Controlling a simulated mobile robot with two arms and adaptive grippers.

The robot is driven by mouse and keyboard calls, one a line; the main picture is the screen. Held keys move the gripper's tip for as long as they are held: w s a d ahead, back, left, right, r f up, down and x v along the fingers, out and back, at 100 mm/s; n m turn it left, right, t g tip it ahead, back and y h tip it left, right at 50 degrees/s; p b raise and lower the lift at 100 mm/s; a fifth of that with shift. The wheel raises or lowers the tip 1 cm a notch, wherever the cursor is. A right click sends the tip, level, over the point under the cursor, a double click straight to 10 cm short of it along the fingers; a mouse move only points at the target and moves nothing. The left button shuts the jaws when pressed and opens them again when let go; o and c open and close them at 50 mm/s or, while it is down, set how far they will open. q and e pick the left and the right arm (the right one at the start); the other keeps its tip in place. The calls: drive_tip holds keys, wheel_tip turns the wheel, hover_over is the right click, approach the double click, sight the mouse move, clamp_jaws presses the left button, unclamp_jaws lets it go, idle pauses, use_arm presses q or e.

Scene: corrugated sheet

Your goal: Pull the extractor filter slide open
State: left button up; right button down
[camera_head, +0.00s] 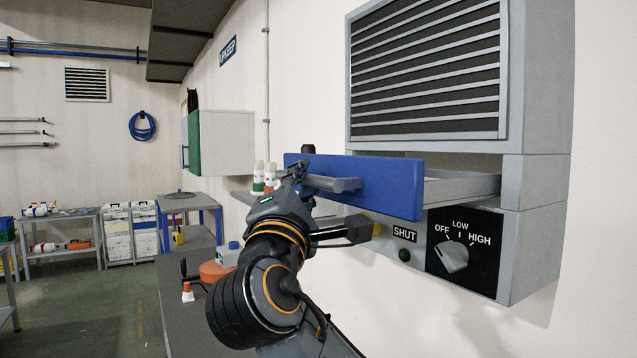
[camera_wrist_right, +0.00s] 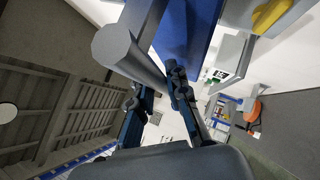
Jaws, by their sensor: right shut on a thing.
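The extractor unit (camera_head: 540,185) is a grey wall box with a dark slatted grille above. Its filter slide has a blue front panel (camera_head: 395,190), which stands well out from the box. The slide's grey side (camera_head: 465,188) shows between panel and box. A grey bar handle (camera_head: 335,184) sits on the panel. My right gripper (camera_head: 302,174) is shut on this handle near its left end. In the right wrist view, the handle (camera_wrist_right: 128,48) runs between the fingers of the gripper (camera_wrist_right: 157,90), beside the blue panel (camera_wrist_right: 185,30). My left gripper is out of view.
Below the slide are a dial (camera_head: 452,256) marked OFF, LOW, HIGH, a SHUT label (camera_head: 404,234) and a green button (camera_head: 404,255). A dark bench (camera_head: 180,310) with bottles and an orange item lies lower left. Open floor (camera_head: 85,310) lies beyond it.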

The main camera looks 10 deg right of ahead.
drive_tip(key=shift+s+a+f, duration=0.15)
drive_tip(key=shift+a, duration=0.4)
drive_tip(key=c, duration=1.3)
unclamp_jaws()
drive_tip(key=shift+d, duration=0.1)
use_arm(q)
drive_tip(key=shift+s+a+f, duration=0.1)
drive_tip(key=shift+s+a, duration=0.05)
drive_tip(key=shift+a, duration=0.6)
use_arm(e)
drive_tip(key=v, duration=1.2)
